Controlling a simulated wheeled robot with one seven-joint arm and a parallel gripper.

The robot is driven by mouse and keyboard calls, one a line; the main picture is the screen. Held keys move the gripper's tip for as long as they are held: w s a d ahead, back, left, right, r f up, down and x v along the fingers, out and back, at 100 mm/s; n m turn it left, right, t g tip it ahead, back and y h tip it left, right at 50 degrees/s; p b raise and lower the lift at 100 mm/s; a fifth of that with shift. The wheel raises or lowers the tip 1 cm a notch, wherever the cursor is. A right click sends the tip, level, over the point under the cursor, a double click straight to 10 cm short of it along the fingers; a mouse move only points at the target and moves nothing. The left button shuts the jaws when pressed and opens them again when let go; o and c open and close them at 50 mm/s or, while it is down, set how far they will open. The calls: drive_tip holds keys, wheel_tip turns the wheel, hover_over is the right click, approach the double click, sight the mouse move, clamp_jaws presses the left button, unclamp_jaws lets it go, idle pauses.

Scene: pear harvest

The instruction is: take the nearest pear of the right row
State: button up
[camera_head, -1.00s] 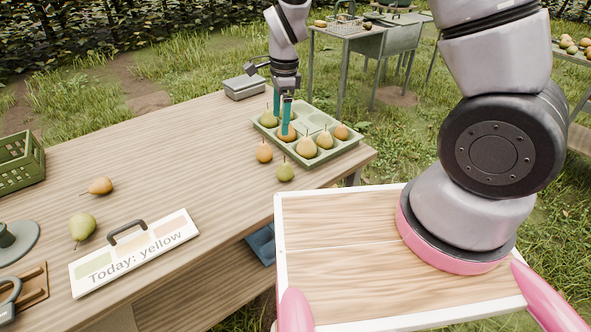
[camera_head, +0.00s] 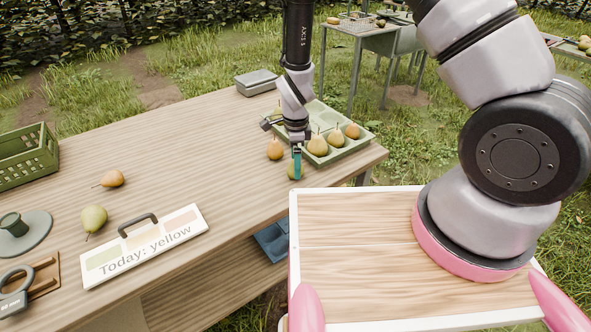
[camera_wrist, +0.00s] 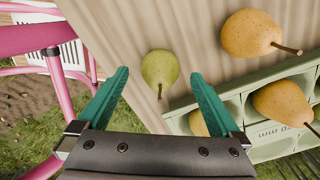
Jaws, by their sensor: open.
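The pear tray (camera_head: 345,152) is pale green with compartments and stands at the table's right end. Its front-right row holds several yellow-brown pears; the one closest to the viewer (camera_head: 317,145) also shows in the wrist view (camera_wrist: 283,103). Another tray pear (camera_wrist: 198,122) is partly hidden by my right finger. A green pear (camera_head: 293,172) lies on the table in front of the tray, partly covered by my gripper (camera_head: 296,163). In the wrist view, this green pear (camera_wrist: 160,68) appears between the tips of my open, empty gripper (camera_wrist: 159,84), beyond them, with no visible contact.
An orange pear (camera_head: 275,149) lies on the table beside the tray and shows in the wrist view (camera_wrist: 250,33). The table middle is clear.

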drive_tip(key=shift+f, duration=0.95)
drive_tip(key=shift+c, duration=0.3)
drive_tip(key=c, duration=1.4)
